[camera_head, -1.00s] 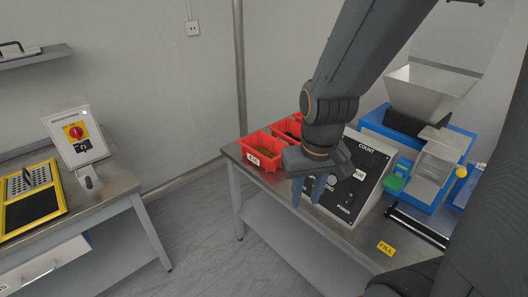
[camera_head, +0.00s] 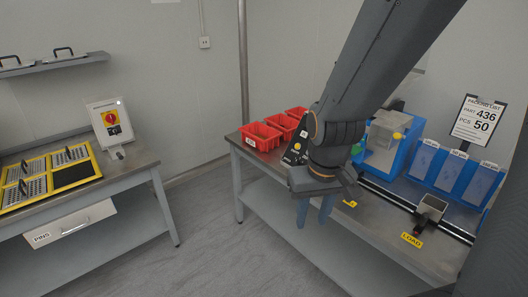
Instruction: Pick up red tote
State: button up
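Several red totes stand in a row at the left end of the right-hand steel table (camera_head: 385,223). The nearest red tote (camera_head: 260,137) has a white label on its front, too small to read surely. A second red tote (camera_head: 282,125) and a third red tote (camera_head: 296,112) stand behind it. My gripper (camera_head: 314,213) hangs fingers down at the table's front edge, right of and nearer than the totes. Its two blue fingers are spread apart with nothing visible between them. My arm hides part of the count box (camera_head: 297,150).
A blue machine (camera_head: 385,140), blue bins (camera_head: 450,170) and a packing list sign (camera_head: 477,119) reading part 436, pcs 50 stand on the right. A second table (camera_head: 140,167) with yellow-framed trays is on the left. Open floor lies between the tables.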

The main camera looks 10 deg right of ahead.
aim_at(263, 138)
jog(key=u, duration=0.85)
jog(key=i, duration=1.3)
jog(key=z, duration=0.4)
jog(key=i, duration=0.7)
jog(key=z, duration=1.25)
jog(key=i, duration=0.5)
jog(key=z, duration=0.5)
